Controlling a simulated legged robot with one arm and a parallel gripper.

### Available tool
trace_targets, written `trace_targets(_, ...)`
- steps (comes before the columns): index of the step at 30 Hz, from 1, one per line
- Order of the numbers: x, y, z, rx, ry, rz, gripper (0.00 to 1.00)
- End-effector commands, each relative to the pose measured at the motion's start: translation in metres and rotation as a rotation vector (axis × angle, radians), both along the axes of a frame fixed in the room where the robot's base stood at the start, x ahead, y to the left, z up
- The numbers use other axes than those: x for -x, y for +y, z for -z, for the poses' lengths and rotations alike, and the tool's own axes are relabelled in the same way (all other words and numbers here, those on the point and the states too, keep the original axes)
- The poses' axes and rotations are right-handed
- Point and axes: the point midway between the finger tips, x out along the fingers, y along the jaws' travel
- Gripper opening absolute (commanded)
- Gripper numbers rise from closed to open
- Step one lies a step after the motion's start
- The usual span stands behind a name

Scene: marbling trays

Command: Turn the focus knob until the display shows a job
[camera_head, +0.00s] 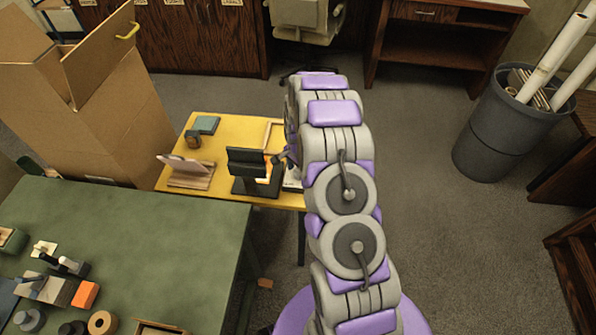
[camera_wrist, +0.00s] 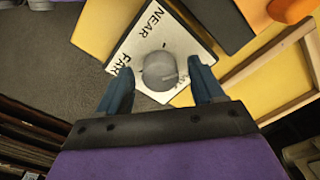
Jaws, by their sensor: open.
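The focus knob (camera_wrist: 160,71) is a grey round knob on a white plate (camera_wrist: 137,45) lettered NEAR and FAR, seen in the wrist view. My gripper (camera_wrist: 163,85) is open, with its two blue fingers on either side of the knob and apart from it in the picture. Whether the fingertips reach the knob's height, I cannot tell. In the head view my arm hides the knob and most of the plate. A dark display (camera_head: 247,162) on a stand stands on the yellow table (camera_head: 240,128), its face turned so that I cannot read it.
A wooden frame (camera_wrist: 268,72) lies beside the plate. A wooden holder with a pale card (camera_head: 188,170) and a teal box (camera_head: 206,125) share the table. A green table (camera_head: 130,220) with several small items is at front left. A cardboard box (camera_head: 115,110) stands behind it.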

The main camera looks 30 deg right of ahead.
Motion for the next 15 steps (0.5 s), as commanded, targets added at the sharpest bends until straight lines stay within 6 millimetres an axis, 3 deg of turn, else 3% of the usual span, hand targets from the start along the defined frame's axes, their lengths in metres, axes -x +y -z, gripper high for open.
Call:
trace_targets(8, -0.0005, -0.0001, 0.0016, 0.001, -0.001, 0.000, 0.67)
trace_targets(15, -0.0006, 0.0000, 0.0015, 0.001, -0.001, 0.000, 0.44)
